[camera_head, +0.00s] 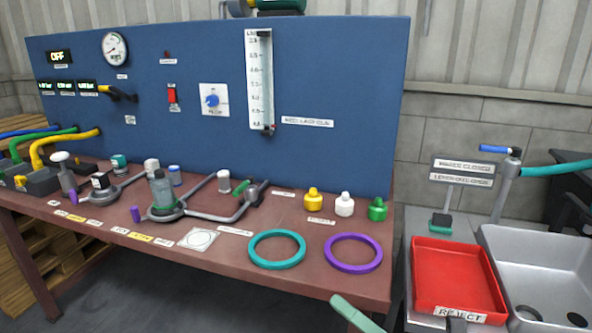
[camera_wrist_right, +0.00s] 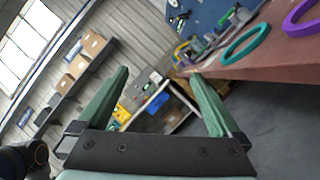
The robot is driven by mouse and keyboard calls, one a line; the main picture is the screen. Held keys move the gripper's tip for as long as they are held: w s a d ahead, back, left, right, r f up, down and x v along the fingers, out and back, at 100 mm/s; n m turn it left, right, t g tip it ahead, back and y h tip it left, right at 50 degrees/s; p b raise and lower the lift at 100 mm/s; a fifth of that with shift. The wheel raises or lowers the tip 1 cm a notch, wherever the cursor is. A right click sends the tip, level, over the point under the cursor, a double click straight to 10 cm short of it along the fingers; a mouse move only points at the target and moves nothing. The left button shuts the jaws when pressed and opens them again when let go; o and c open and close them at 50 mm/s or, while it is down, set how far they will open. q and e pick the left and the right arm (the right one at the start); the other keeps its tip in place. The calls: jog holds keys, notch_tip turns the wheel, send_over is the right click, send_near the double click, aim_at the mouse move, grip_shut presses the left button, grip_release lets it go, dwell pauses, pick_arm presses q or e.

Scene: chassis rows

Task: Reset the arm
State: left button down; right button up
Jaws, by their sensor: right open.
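My right gripper (camera_head: 357,314) shows at the bottom edge of the head view, with a green finger just in front of the bench's front right edge. In the right wrist view, its two green fingers are spread wide with nothing between them, so the gripper (camera_wrist_right: 162,75) is open and empty. It is in free air beside the bench; the bench edge shows beyond the right finger. Much of the right arm is outside the head view. My left gripper is not in view.
The brown bench (camera_head: 335,283) carries a teal ring (camera_head: 277,262), a purple ring (camera_head: 353,266), colored bottles and metal fittings before a blue panel (camera_head: 200,50). A red reject tray (camera_head: 455,262) and grey sink (camera_head: 560,300) stand at right. Shelves with boxes (camera_wrist_right: 94,44) show in the wrist view.

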jog(key=s+d+f+m+t+h, duration=0.1)
jog(key=d+f+m+t+h, duration=0.35)
jog(key=f+m+h, duration=1.15)
jog(key=s+d+f+m+g+y, duration=0.2)
jog(key=s+f+m+g, duration=0.7)
jog(key=s+f+m, duration=0.65)
pick_arm(q)
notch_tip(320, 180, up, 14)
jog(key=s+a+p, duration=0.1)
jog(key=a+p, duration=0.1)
jog(key=p, duration=1.6)
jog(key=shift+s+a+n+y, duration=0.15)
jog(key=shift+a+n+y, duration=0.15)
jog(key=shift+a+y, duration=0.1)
pick_arm(e)
notch_tip(320, 180, up, 14)
jog(key=w+d+m, duration=0.2)
jog(key=shift+r+t+h, duration=0.25)
jog(key=shift+t+h, duration=0.1)
jog(key=shift+h, duration=0.05)
jog(key=shift+d, duration=0.1)
